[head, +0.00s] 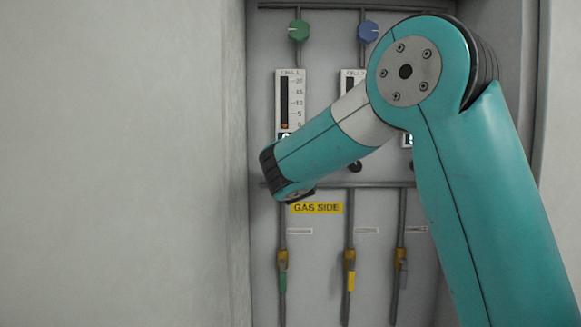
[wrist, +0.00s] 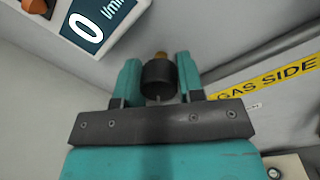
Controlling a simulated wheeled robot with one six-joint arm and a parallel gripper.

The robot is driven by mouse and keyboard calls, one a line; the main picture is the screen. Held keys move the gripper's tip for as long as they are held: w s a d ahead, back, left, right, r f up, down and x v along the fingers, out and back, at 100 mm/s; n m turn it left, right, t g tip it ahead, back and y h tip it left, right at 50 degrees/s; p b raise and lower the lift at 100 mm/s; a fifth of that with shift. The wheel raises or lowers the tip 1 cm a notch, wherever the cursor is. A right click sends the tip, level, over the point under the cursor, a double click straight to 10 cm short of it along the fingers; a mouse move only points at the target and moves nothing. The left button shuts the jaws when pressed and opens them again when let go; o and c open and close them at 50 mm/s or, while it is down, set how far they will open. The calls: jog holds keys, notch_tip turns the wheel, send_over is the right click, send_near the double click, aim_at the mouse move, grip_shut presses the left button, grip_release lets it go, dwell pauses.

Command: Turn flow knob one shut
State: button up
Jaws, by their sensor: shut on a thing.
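Flow knob one, a small black knob (wrist: 159,78) with a brass stem behind it, sits between the two teal fingers of my gripper (wrist: 158,72) in the wrist view. The gripper is shut on it. In the head view my own arm hides the knob and the gripper. The first flow tube (head: 291,98), marked as a cell, has its orange float low, near the 0 mark. A digital display (wrist: 100,20) at the upper left of the wrist view reads 0.
A green knob (head: 299,31) and a blue knob (head: 368,31) are above the tubes. Pipes and a yellow GAS SIDE label (head: 317,208) lie below. Another black knob (head: 355,166) shows to the right. A bare wall (head: 120,160) stands at the left.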

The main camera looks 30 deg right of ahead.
jog(key=o, duration=0.9)
jog(key=b+v, duration=0.8)
jog(key=v, duration=0.9)
jog(key=shift+s, duration=0.2)
jog(key=shift+a+f, duration=0.15)
jog(key=s+a+f+m+g+y+b, duration=0.1)
jog(key=a+f+m+g+y+b, duration=0.2)
jog(key=f, duration=0.7)
jog(key=s+a+f+m+g+y+b, duration=0.15)
jog(key=a+f+m+y, duration=0.3)
jog(key=f, duration=0.55)
jog(key=s+a+f+m+g+y+b, duration=0.1)
jog(key=s+a+f+m+g+y, duration=0.2)
jog(key=s, duration=0.6)
jog(key=s+a+f+m+g+y+b, duration=0.2)
jog(key=s+a+f+m+g, duration=0.3)
jog(key=s+f+g, duration=0.3)
jog(key=shift+s+a+f+y, duration=0.75)
jog(key=shift+s+a+f, duration=0.15)
jog(key=shift+s, duration=0.15)
